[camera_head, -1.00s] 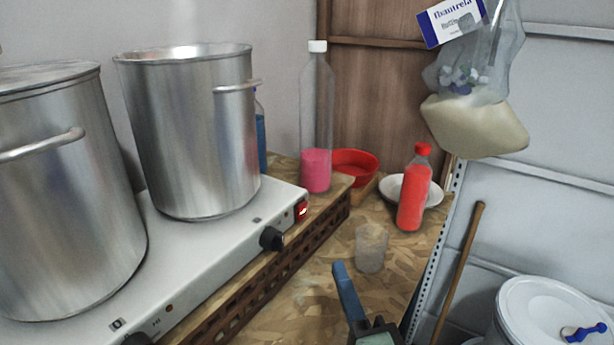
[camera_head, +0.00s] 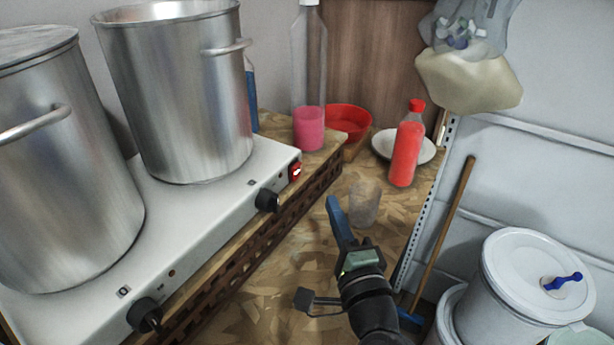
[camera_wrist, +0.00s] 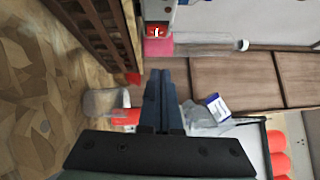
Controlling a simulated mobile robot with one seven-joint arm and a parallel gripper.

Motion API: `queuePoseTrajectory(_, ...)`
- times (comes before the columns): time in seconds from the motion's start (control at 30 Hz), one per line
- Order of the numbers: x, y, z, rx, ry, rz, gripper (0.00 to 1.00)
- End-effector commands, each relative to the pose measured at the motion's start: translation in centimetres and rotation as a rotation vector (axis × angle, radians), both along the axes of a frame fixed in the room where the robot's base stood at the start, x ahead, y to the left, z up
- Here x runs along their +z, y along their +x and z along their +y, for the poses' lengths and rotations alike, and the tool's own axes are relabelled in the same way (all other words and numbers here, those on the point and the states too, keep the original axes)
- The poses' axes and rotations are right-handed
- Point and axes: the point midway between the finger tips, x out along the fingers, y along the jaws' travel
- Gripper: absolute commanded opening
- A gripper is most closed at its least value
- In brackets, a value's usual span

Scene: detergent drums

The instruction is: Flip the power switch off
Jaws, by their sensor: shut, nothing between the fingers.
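The power switch (camera_head: 295,171) is a small lit red rocker on the front right end of the white two-burner cooker (camera_head: 215,205). In the wrist view the red switch (camera_wrist: 157,31) shows at the top, just beyond the fingertips and turned sideways. My gripper (camera_head: 332,203) is shut, its blue fingers together and empty. In the head view it points up and left, below and right of the switch and apart from it. The wrist view also shows the closed fingers (camera_wrist: 160,74) in its middle. The rocker's exact position is too small to tell.
Two large steel pots (camera_head: 185,95) stand on the cooker. Black knobs (camera_head: 267,200) stick out of its front. A clear cup (camera_head: 364,203), a red bottle (camera_head: 405,150) and a pink-filled bottle (camera_head: 309,130) stand nearby. A white bucket (camera_head: 535,300) is at lower right.

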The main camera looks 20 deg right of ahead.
Motion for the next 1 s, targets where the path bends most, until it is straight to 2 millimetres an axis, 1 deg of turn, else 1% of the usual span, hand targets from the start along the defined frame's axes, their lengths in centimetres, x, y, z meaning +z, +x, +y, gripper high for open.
queuePoseTrajectory(0.03, 0.4, 1.2, -0.1, 0.002, 0.001, -0.002, 0.0)
queuePoseTrajectory(0.1, 0.5, 2.6, -0.2, 0.003, 0.001, -0.001, 0.0)
queuePoseTrajectory(0.27, 0.7, 5.4, -0.6, 0.002, 0.0, -0.001, 0.0)
queuePoseTrajectory(0.3, 0.9, 5.9, 0.1, 0.004, 0.001, 0.001, 0.0)
queuePoseTrajectory(0.4, 1.0, 6.9, 1.0, 0.004, 0.0, 0.001, 0.0)
queuePoseTrajectory(0.6, 1.0, 8.0, 1.8, 0.001, 0.001, 0.0, 0.0)
queuePoseTrajectory(1.0, 1.0, 8.1, 1.9, 0.001, -0.001, 0.001, 0.0)
